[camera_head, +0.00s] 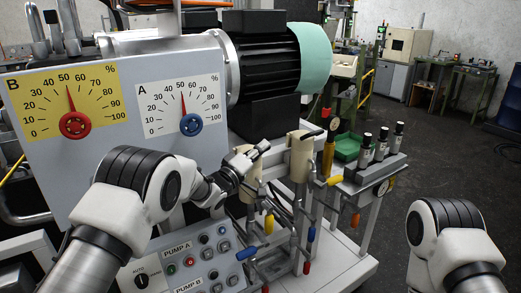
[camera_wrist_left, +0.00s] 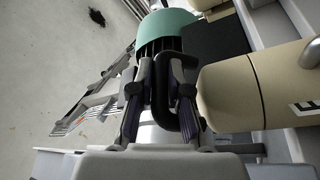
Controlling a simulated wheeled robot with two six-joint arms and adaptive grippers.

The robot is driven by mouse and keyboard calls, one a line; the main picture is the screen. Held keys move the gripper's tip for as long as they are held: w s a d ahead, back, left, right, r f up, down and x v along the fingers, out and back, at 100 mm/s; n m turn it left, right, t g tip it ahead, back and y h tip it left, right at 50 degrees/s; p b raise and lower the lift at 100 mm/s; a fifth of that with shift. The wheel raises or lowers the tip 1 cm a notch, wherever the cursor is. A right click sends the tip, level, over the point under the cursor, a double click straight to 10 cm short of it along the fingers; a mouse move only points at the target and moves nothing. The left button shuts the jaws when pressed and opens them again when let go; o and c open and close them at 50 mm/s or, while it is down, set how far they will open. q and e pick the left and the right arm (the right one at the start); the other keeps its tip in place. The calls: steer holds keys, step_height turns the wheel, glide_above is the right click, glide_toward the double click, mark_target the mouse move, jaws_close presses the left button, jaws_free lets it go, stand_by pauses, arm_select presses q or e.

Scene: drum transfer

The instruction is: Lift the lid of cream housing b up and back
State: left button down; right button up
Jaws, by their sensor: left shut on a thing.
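Two cream housings stand on the pump bench in the head view. The nearer-left one (camera_head: 248,188) is partly hidden by my left gripper (camera_head: 256,154), and the other (camera_head: 301,160) stands to its right with a dark handle on top. In the left wrist view a cream housing (camera_wrist_left: 245,92) lies to the right, with a dark mark cut off by the picture edge; I cannot read its letter. My left gripper (camera_wrist_left: 160,105) is shut on a black curved handle (camera_wrist_left: 188,112) beside this housing. Whether the lid is raised is unclear. My right gripper is out of view.
A black motor (camera_head: 265,70) with a mint-green end cover (camera_head: 313,55) stands behind the housings. The gauge panel (camera_head: 110,105) is at left, the pump control panel (camera_head: 190,265) in front. Coloured valve levers surround the housings. A green tray (camera_head: 347,147) sits at right.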

arm_select(q)
steer(key=w+r+n+p, duration=0.1)
steer(key=p, duration=0.1)
steer(key=a+r+n+y+p, duration=0.1)
steer(key=r+n+p, duration=0.1)
steer(key=w+a+r+n+p, duration=0.1)
steer(key=r+p, duration=0.1)
steer(key=shift+w+n+g+y, duration=0.3)
steer(key=shift+y, duration=0.1)
steer(key=shift+w+a, duration=0.1)
steer(key=shift+w, duration=0.1)
